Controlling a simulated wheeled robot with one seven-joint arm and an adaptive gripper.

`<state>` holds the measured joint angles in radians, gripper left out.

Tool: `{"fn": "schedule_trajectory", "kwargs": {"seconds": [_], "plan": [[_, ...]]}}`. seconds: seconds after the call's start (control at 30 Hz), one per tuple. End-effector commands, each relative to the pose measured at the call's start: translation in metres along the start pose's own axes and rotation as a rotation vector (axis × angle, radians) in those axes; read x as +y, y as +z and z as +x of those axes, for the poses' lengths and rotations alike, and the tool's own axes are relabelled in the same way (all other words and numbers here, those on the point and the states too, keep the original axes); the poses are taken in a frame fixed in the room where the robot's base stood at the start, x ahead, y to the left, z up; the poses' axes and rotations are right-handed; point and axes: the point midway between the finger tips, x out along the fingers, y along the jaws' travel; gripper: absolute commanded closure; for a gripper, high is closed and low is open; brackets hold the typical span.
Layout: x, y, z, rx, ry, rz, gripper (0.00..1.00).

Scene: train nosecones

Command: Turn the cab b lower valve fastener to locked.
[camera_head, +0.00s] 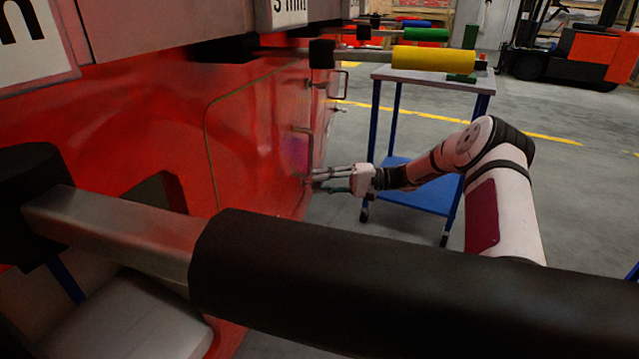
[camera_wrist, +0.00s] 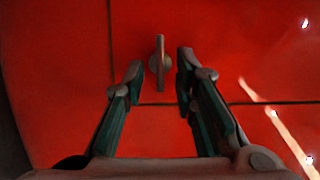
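The fastener (camera_wrist: 160,63) is a small grey disc with a raised upright bar on a red panel, near the top middle of the wrist view. The bar stands vertical in that view. My gripper (camera_wrist: 157,80) is open, with one finger to the left and one to the right of the fastener. The left finger is apart from it; the right fingertip is close beside it, and I cannot tell whether it touches. In the head view my gripper (camera_head: 318,180) reaches left to the red nosecone side (camera_head: 250,150). The fastener cannot be made out there.
A blue-legged trolley (camera_head: 430,75) stands behind my arm. Coloured rollers on brackets, including a yellow one (camera_head: 432,59), project along the upper part. A large black roller (camera_head: 400,285) crosses the front. A forklift (camera_head: 570,45) is at the back right.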

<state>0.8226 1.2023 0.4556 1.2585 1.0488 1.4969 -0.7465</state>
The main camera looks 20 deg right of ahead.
Motion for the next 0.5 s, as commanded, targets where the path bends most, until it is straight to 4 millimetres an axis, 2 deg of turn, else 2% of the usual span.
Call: {"fn": "schedule_trajectory", "kwargs": {"seconds": [0.3,0.5], "plan": [[0.001,-0.001,-0.061,0.005,0.000,-0.001,0.74],[0.001,0.000,-0.095,0.003,0.000,0.000,0.74]]}}
